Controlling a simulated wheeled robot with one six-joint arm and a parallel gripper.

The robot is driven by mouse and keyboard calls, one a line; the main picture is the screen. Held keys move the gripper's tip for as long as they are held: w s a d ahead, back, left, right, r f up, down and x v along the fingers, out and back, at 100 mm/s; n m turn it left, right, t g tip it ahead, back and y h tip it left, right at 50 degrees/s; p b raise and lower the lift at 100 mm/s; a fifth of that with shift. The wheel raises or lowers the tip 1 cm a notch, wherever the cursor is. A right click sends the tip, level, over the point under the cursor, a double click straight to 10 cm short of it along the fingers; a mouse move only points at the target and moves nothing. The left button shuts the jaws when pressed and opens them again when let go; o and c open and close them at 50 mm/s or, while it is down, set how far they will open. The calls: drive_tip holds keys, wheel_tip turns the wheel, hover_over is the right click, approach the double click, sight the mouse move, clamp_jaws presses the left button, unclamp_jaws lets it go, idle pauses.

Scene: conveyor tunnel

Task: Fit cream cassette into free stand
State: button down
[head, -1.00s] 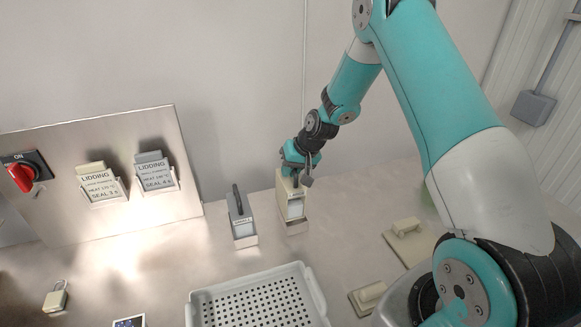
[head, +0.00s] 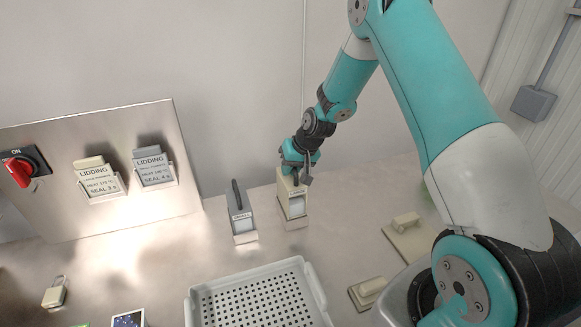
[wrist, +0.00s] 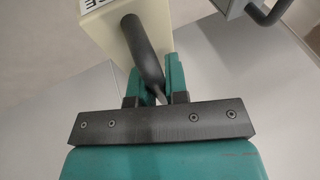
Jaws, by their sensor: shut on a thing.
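The cream cassette (head: 285,186) stands upright at a cream stand (head: 295,224) on the steel worktop, to the right of the grey cassette. Its lower part appears to be in the stand, but I cannot tell whether it is fully seated. My gripper (head: 299,176) is at its top, shut on its dark handle. In the wrist view my gripper (wrist: 154,88) has its two teal fingers on either side of the dark handle (wrist: 143,48), with the cream cassette (wrist: 100,30) beyond.
A grey cassette (head: 238,207) with a dark handle stands close to the left in its own stand. A perforated white tray (head: 312,292) is in front. Cream lidded pieces (head: 407,230) lie to the right. A metal panel (head: 55,205) with two cards and a red switch (head: 18,172) stands left.

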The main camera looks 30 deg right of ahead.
sight(291, 179)
drive_tip(key=shift+f+b, duration=1.35)
drive_tip(key=shift+f, duration=0.65)
drive_tip(key=c, duration=1.1)
unclamp_jaws()
drive_tip(key=shift+r, duration=0.1)
drive_tip(key=shift+o, duration=0.2)
drive_tip(key=shift+s, duration=0.1)
drive_tip(key=b+v, duration=0.2)
drive_tip(key=v, duration=1.5)
drive_tip(key=shift+r, duration=0.25)
